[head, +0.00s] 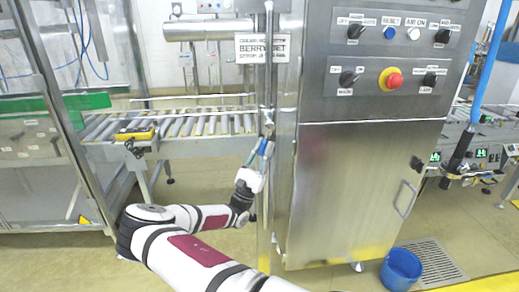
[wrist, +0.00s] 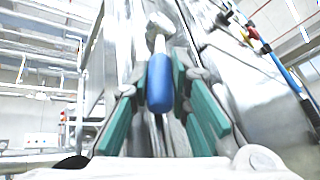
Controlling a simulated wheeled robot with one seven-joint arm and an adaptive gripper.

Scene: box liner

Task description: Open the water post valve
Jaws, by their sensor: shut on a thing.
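The valve's blue handle (wrist: 160,84) shows in the middle of the wrist view, joined to a metal valve stem above it. My gripper (wrist: 158,108) has its green-padded fingers on both sides of the handle and is shut on it. In the head view my gripper (head: 265,147) is at the vertical steel water post (head: 267,70), in front of the cabinet's left edge. The handle is mostly hidden by my fingers there, and how far the valve is turned cannot be told.
A steel control cabinet (head: 345,190) with knobs and a red stop button (head: 392,79) stands just right of the post. A roller conveyor (head: 185,125) runs behind at left. A blue bucket (head: 401,269) stands on the floor by a drain grate (head: 436,262).

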